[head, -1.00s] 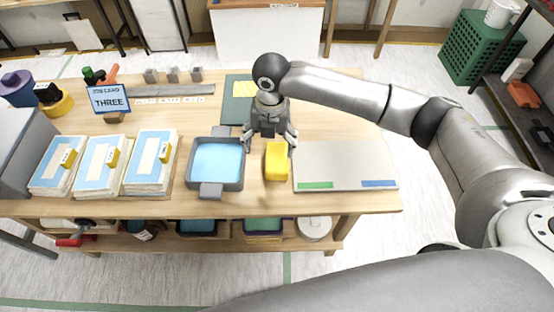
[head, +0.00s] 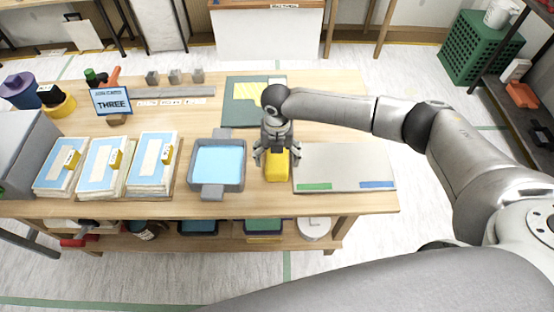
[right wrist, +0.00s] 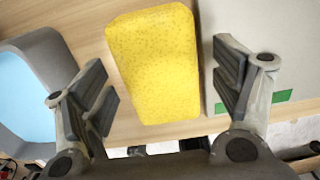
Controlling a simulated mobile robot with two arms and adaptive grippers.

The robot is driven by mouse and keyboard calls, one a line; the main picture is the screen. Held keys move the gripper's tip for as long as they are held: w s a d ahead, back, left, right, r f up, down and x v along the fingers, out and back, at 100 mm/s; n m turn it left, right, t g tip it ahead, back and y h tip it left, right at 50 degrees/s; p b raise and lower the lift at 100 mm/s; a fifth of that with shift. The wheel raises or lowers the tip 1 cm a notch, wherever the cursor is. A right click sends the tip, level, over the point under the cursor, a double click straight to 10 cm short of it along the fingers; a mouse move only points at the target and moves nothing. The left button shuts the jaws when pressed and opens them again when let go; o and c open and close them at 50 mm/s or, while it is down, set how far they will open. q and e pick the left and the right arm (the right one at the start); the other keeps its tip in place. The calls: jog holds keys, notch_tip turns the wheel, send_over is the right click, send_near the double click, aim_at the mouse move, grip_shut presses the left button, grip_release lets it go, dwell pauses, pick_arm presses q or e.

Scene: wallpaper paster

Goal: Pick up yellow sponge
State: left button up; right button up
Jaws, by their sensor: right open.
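The yellow sponge (head: 277,168) lies on the wooden table between the blue-filled tray and the pale board. It shows large in the right wrist view (right wrist: 153,62), ahead of the fingers. My right gripper (head: 276,156) is open above the sponge, its fingers to either side of the sponge's far part in the head view. In the right wrist view the gripper (right wrist: 165,95) has its fingers spread wide, with the sponge between and beyond them, not gripped. The gripper hides part of the sponge's far end in the head view. My left gripper is not in view.
A grey tray (head: 195,176) with light-blue content stands just left of the sponge. A pale board (head: 345,160) with green and blue strips lies close on its right. Behind is a dark green mat (head: 237,110). Stacks of blue-and-white sheets (head: 150,183) fill the left.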

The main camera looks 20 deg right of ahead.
jog(key=shift+f, duration=0.45)
jog(key=c, duration=1)
jog(key=shift+r, duration=0.1)
jog(key=shift+r+b, duration=0.3)
jog(key=shift+r, duration=0.2)
jog(key=s+a+r, duration=0.1)
jog(key=r, duration=0.1)
jog(key=s+a+r, duration=0.1)
jog(key=r, duration=0.2)
jog(key=s+a+r+b, duration=0.1)
jog(key=s+r, duration=0.1)
jog(key=r, duration=0.1)
jog(key=shift+a, duration=0.1)
jog(key=s+a+r, duration=0.1)
jog(key=s, duration=0.1)
jog(key=s+a+r+b, duration=0.1)
jog(key=s+a, duration=0.1)
jog(key=s+a+r, duration=0.2)
jog(key=s, duration=0.1)
jog(key=shift+a, duration=0.25)
